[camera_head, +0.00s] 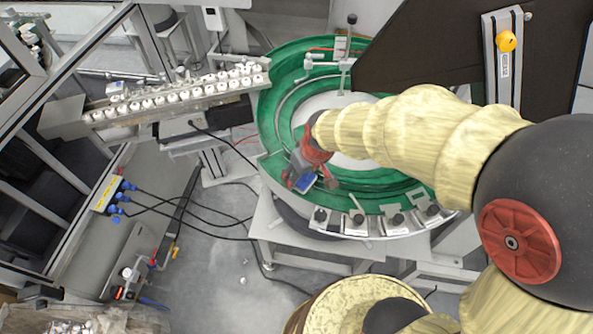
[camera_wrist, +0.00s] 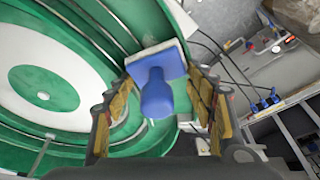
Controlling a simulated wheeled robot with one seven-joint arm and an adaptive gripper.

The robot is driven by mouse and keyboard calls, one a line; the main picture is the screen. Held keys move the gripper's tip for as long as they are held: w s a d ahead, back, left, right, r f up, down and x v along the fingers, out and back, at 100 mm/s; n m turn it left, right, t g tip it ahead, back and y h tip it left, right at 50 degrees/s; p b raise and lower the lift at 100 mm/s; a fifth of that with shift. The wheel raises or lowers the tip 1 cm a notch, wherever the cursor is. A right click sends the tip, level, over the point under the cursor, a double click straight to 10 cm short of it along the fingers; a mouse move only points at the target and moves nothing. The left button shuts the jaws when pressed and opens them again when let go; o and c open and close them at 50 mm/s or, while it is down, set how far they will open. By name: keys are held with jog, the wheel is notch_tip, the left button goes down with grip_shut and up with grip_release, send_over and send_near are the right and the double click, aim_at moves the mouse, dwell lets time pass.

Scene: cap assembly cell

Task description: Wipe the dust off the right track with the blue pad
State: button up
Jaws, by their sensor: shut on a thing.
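The blue pad (camera_wrist: 160,63) has a flat face with a pale edge and a rounded blue handle. Its handle stands between the fingers of my gripper (camera_wrist: 160,105) in the wrist view, and the gripper is shut on it. In the head view my gripper (camera_head: 305,170) hangs over the near-left part of the green bowl, and a small blue part of the pad (camera_head: 307,181) shows there. Whether the pad touches the bowl is unclear. A linear track (camera_head: 205,99) carrying rows of white caps runs left from the bowl. I cannot tell which track is the right one, and no dust is discernible.
The green bowl feeder (camera_head: 272,108) has curved walls and a white centre. Clamps and fittings (camera_head: 357,218) line its near rim. A dark panel (camera_head: 430,50) stands behind at right. Cables (camera_head: 190,212) and a grey box with blue plugs (camera_head: 107,192) lie left.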

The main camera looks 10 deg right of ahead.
aim_at(310, 181)
jog(key=shift+s+d, duration=0.75)
jog(key=shift+d, duration=0.05)
jog(key=shift+s+d+b, duration=0.4)
jog(key=shift+c, duration=1.4)
